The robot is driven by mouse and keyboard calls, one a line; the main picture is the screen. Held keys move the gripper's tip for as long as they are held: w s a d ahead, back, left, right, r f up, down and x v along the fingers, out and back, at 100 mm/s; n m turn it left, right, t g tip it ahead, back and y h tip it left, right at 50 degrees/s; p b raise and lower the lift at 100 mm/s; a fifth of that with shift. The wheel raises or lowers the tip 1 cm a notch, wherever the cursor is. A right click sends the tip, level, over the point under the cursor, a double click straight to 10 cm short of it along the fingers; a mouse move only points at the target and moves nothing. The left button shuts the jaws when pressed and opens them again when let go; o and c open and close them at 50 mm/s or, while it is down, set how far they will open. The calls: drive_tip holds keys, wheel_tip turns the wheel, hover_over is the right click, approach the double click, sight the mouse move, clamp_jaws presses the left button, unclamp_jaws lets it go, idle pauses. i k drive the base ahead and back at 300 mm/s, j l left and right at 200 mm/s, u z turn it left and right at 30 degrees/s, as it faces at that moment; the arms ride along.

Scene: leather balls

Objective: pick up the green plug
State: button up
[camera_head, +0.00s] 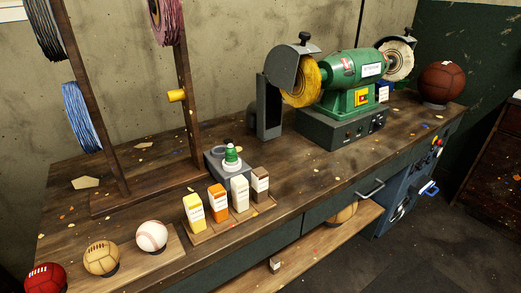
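Several small cartons (240,194) stand on a wooden tray just in front. A wooden rack (92,100) with thread spools rises at left. A green bench grinder (345,85) stands right. Balls, including a baseball (151,236), line the front left. Bench (300,170) between is mostly clear.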

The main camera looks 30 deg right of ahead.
sight(231, 158)
drive_tip(key=i+l, duration=0.1)
drive_tip(key=l, duration=0.35)
drive_tip(key=i+l+u, duration=0.1)
drive_tip(key=l, duration=0.35)
drive_tip(key=i+l+u, duration=0.1)
drive_tip(key=l, duration=0.4)
drive_tip(key=i+l, duration=0.15)
drive_tip(key=l, duration=0.3)
drive_tip(key=i+l+u, duration=0.1)
drive_tip(key=l, duration=0.4)
drive_tip(key=i+j, duration=0.3)
drive_tip(key=j, duration=0.2)
